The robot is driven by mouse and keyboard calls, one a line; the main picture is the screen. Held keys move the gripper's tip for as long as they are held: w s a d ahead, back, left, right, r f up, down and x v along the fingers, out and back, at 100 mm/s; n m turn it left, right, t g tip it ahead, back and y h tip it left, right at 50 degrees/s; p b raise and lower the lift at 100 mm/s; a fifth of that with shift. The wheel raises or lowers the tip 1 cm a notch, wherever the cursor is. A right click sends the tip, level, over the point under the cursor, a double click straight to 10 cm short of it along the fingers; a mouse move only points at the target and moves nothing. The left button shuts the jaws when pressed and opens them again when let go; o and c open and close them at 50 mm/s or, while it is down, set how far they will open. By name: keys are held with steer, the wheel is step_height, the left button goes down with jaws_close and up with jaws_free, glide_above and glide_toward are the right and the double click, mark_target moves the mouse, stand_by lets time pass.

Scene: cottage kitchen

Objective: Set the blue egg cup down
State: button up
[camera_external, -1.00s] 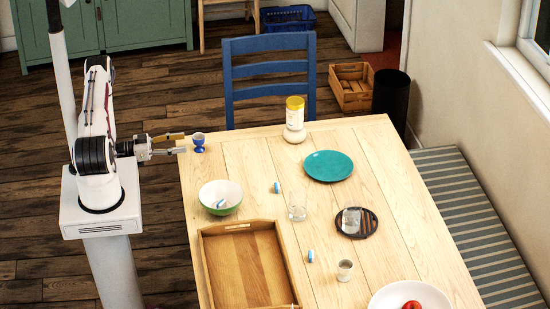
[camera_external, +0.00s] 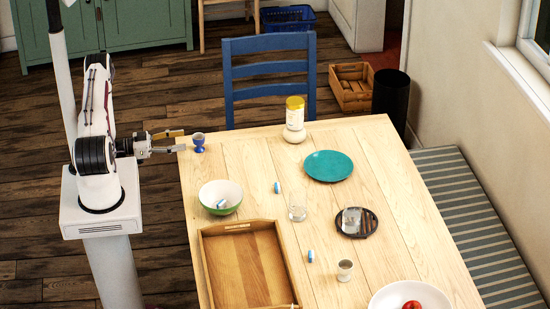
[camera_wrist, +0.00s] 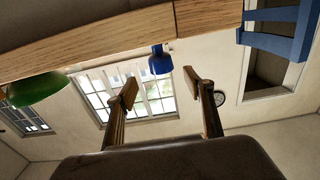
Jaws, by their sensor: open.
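The blue egg cup (camera_external: 198,143) stands upright on the wooden table (camera_external: 245,155), near its far left corner. It also shows in the wrist view (camera_wrist: 160,62), which is upside down, with its base against the table edge. My gripper (camera_external: 180,141) is just left of the cup at the table's edge, pointing right. Its two fingers are spread and empty, also in the wrist view (camera_wrist: 160,86). The cup appears beyond the fingertips, with a small gap.
A green and white bowl (camera_external: 220,198) and a wooden tray (camera_external: 205,265) lie nearer along the left side. A yellow-lidded jar (camera_external: 294,118) and a teal plate (camera_external: 328,166) are to the right. A blue chair (camera_external: 268,68) stands behind the table.

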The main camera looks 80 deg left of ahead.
step_height(320, 180, up, 12)
steer(key=w+d+f+m+g+h, duration=0.3)
steer(key=d+m+g+h, duration=0.2)
steer(key=d+m, duration=0.4)
step_height(320, 180, up, 2)
steer(key=r+m+g+y, duration=0.1)
steer(key=m+g+y, duration=0.7)
steer(key=m, duration=1.5)
glide_above(198, 144)
steer(key=s, duration=0.1)
steer(key=h, duration=0.1)
steer(key=shift+n+g, duration=0.3)
steer(key=shift+a+f, duration=0.15)
steer(key=shift+f, duration=1.1)
steer(key=shift+a+f, duration=0.1)
steer(key=shift+f, duration=1.1)
steer(key=shift+f, duration=0.15)
steer(key=shift+x, duration=1.1)
steer(key=shift+w+f, duration=0.1)
steer(key=shift+f, duration=0.1)
